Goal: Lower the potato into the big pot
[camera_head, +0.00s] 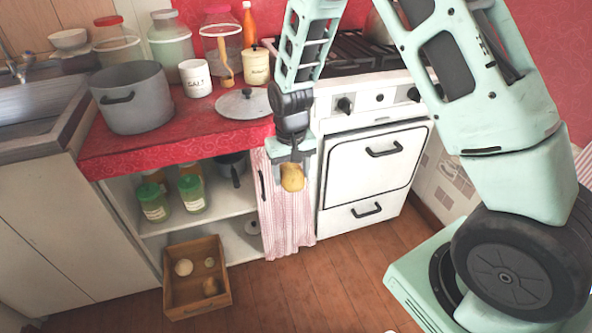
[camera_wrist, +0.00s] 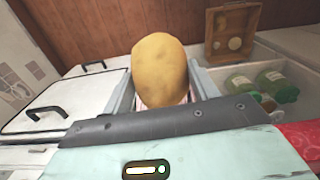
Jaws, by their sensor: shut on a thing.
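My gripper (camera_head: 291,170) is shut on the potato (camera_head: 292,177), a yellow-brown oval. It hangs in front of the counter's edge, between the curtain and the stove. The potato fills the middle of the wrist view (camera_wrist: 160,70), between the two fingers. The big pot (camera_head: 133,98) is grey, with a dark side handle, and stands on the red counter at the left. My gripper is to the right of the pot and lower than its rim. The inside of the pot is mostly hidden from this angle. A grey lid (camera_head: 246,104) lies on the counter, right of the pot.
A salt jar (camera_head: 196,79), a cream canister (camera_head: 256,66) and glass jars stand behind the lid. The white stove (camera_head: 368,170) is right of my gripper. A wooden crate (camera_head: 226,288) holding several roundish things is on the floor. Green-lidded jars (camera_head: 192,194) stand on the open shelf.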

